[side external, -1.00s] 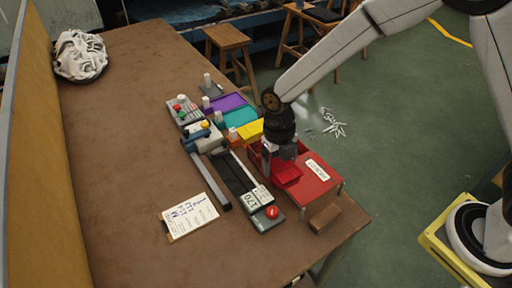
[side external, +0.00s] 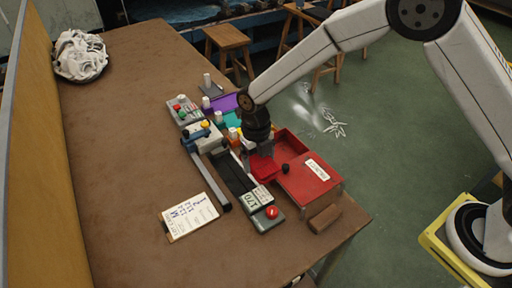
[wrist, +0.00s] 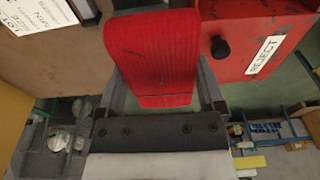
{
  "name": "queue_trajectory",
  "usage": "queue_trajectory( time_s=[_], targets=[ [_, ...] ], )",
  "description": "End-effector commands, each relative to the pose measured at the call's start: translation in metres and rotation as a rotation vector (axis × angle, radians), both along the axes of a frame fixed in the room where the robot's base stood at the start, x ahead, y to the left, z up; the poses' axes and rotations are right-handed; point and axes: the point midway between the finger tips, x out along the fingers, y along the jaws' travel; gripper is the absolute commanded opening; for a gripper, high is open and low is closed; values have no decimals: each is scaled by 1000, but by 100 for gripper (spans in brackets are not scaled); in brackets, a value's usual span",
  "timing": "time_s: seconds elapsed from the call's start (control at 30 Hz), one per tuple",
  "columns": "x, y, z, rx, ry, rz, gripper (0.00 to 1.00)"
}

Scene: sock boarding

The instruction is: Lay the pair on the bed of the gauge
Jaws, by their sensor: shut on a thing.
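My gripper (side external: 259,152) is shut on a red folded pair of socks (side external: 262,168). The pair fills the upper middle of the wrist view (wrist: 153,55), held between the fingers (wrist: 158,108). The gauge has a long dark bed (side external: 232,176), a grey rail on its left and a display reading 170 (side external: 252,200) at its near end. In the side view the pair hangs just right of the bed, between it and the red box. I cannot tell how high it is above the table.
A red box (side external: 318,188) marked REJECT, with a black knob, stands close on the right. A grey unit with a red button (side external: 271,212) sits at the gauge's near end. Coloured trays (side external: 222,103) stand behind. A clipboard (side external: 189,217) lies left, with bare table beyond.

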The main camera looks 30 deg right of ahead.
Motion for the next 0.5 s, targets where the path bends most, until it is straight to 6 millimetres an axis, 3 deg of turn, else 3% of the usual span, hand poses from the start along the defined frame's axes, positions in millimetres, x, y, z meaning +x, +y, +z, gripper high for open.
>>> queue_trajectory(
  time_s=[0.27,0.5],
  targets=[
    [29,10,-14,0,0,-1,28],
    [47,16,-39,-1,2,-1,28]
  ],
)
